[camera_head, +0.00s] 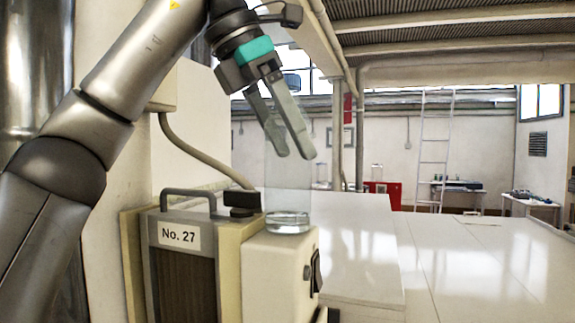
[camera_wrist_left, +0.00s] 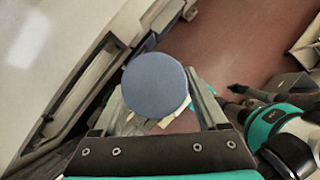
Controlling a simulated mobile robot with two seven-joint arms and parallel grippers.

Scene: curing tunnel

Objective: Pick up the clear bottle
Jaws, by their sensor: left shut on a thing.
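The clear bottle (camera_head: 288,190) is a tall see-through cylinder in the head view, upright, with a thicker glassy base. Its base appears to rest on top of the cream box; I cannot tell whether there is a small gap. My left gripper (camera_head: 293,155) reaches down from above with its fingers around the upper part of the bottle, shut on it. In the left wrist view, a round blue-grey disc (camera_wrist_left: 155,84), apparently the bottle's top, sits between the two fingers and hides what is below it.
A cream box (camera_head: 275,270) with a dark switch stands beside a unit labelled No. 27 (camera_head: 180,237) with a handle. A wide white surface (camera_head: 470,265) extends right, mostly clear. A ladder (camera_head: 433,150) and a red box (camera_head: 385,192) are far behind.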

